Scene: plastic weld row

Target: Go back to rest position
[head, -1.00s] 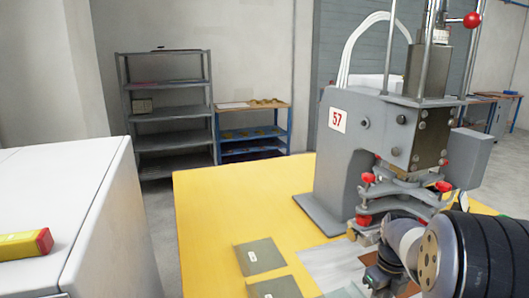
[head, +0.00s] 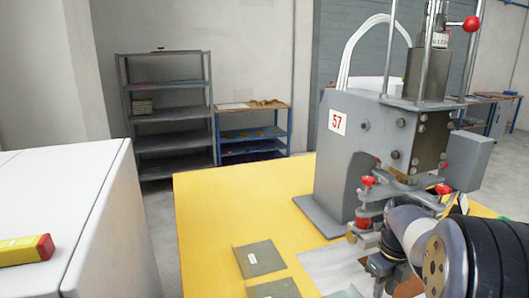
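My arm reaches in from the lower right of the head view, in front of the grey press marked 57 (head: 345,185). My gripper (head: 382,288) hangs low at the bottom edge, close to the press's front and above the work surface. Its fingertips are small and partly cut off, so I cannot tell whether they are open or shut, or whether they hold anything.
The yellow table (head: 215,205) carries two grey-green plates (head: 258,258) and a pale sheet (head: 330,265) beside the press. A white cabinet (head: 60,200) with a yellow-red box (head: 25,250) stands at left. Grey shelves (head: 168,115) and a blue rack (head: 252,135) stand behind.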

